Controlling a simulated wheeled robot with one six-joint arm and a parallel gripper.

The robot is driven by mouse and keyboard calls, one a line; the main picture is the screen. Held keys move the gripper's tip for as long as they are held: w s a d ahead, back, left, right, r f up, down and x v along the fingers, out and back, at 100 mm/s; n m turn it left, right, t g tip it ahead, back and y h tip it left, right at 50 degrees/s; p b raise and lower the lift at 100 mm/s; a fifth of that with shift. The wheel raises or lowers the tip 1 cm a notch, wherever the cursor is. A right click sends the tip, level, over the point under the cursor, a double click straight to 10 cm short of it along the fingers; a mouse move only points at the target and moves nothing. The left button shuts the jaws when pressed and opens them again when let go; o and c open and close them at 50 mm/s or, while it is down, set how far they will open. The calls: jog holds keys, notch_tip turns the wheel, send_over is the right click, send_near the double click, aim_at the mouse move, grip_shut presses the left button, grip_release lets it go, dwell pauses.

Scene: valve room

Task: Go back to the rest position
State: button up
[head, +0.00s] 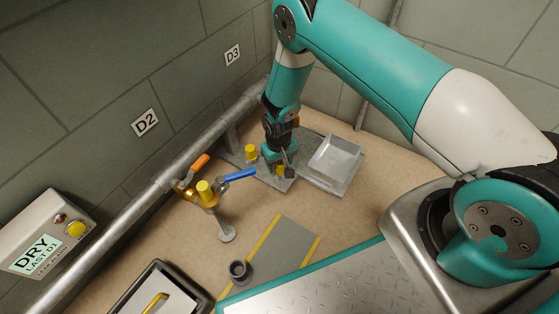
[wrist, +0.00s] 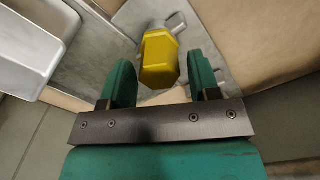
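My gripper (head: 280,170) is low over a grey plate on the floor, in the middle of the head view. In the wrist view its two teal fingers (wrist: 162,78) are apart with nothing clamped between them. A yellow faceted cap (wrist: 159,60) on a grey fitting shows ahead, between the fingertips in the picture; I cannot tell how close it is. In the head view a yellow cap (head: 250,152) stands just left of my gripper. The fingertips are partly hidden there.
A pale open tray (head: 335,158) stands right of my gripper. At left are a wall pipe (head: 215,128) and a valve with an orange handle (head: 199,163), a blue handle (head: 238,175) and a yellow cap (head: 204,190). A dark cup (head: 239,271) and a black-rimmed case (head: 200,296) are nearer.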

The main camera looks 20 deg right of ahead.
jog(key=o, duration=0.5)
jog(key=shift+o, duration=0.2)
jog(key=shift+r, duration=0.1)
jog(key=shift+r+p, duration=3.3)
jog(key=shift+r, duration=0.35)
